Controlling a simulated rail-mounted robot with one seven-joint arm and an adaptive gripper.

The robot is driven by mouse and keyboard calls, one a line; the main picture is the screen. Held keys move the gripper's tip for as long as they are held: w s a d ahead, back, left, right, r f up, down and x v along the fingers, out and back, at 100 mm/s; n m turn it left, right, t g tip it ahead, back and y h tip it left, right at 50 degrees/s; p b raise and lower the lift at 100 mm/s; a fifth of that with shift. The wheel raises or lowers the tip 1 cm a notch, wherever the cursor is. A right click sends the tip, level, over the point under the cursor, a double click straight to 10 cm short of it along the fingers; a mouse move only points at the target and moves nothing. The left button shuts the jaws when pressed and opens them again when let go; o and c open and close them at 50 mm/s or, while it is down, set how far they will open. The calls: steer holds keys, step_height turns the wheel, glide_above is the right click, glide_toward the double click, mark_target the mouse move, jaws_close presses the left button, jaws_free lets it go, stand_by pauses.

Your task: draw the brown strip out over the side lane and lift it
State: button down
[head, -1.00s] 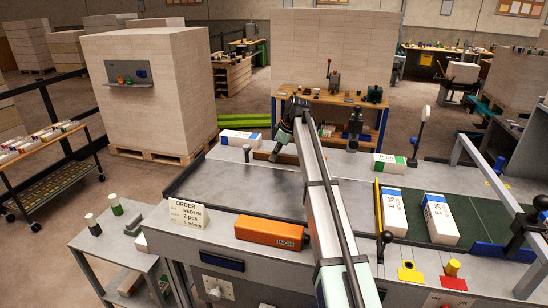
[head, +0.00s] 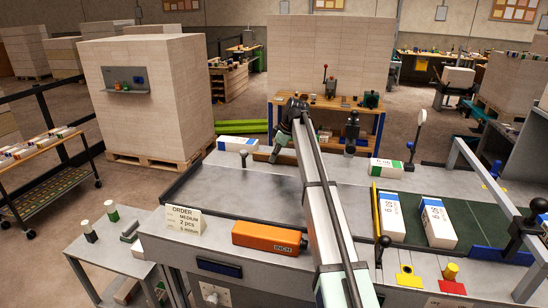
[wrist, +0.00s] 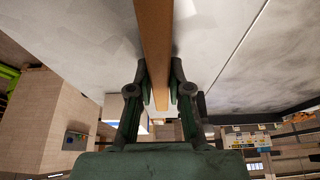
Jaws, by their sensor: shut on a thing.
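The brown strip (wrist: 153,30) is long, narrow and straight. In the wrist view it runs from the top edge down between the fingers of my gripper (wrist: 160,80), which are shut on its two sides. In the head view, a short piece of the strip (head: 263,156) shows at the far edge of the grey table, left of my gripper (head: 282,146). My arm hides the rest of it. I cannot tell whether the strip touches the table.
A white and blue ream (head: 240,143) lies just left of the strip. A white and green ream (head: 386,168) lies to the right. An orange box (head: 268,237) and an order card (head: 184,219) stand at the near edge. The grey tabletop (head: 225,192) between is clear.

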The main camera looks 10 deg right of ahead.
steer(key=shift+r, duration=0.1)
steer(key=shift+r+p, duration=0.95)
steer(key=shift+r, duration=2)
steer(key=shift+d, duration=0.1)
